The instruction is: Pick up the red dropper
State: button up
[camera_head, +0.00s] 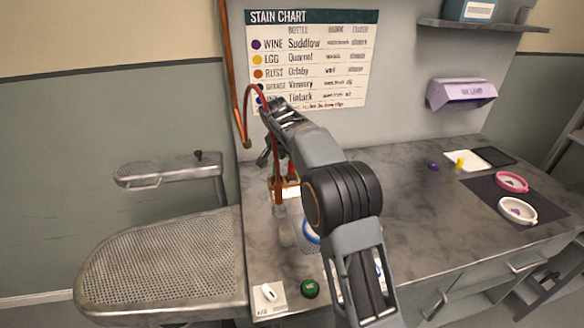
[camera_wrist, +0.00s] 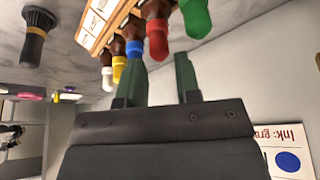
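The red dropper (camera_wrist: 158,38) shows in the wrist view as a red rubber bulb on a brown bottle neck. It stands in a wooden rack (camera_wrist: 119,14) in a row between a green dropper (camera_wrist: 195,18) and a blue one (camera_wrist: 133,48). Yellow (camera_wrist: 119,68) and white (camera_wrist: 107,82) droppers follow. My gripper (camera_wrist: 161,62) is open and empty, its two green fingertips apart. The red bulb's end lies in line with the gap; I cannot tell how far ahead it is. In the head view, my arm hides most of the rack (camera_head: 276,188).
A stain chart (camera_head: 312,60) hangs on the wall behind the counter (camera_head: 400,215). A green bottle cap (camera_head: 310,288) stands at the front edge. A perforated ironing board (camera_head: 165,262) is at left. Pink (camera_head: 511,174) and white (camera_head: 503,207) hoops lie at right. The middle-right counter is clear.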

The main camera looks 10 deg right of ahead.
aim_at(292, 168)
jog(key=shift+d+x, duration=0.2)
jog(key=shift+x, duration=2.45)
jog(key=shift+w+r, duration=0.1)
jog(key=c, duration=0.5)
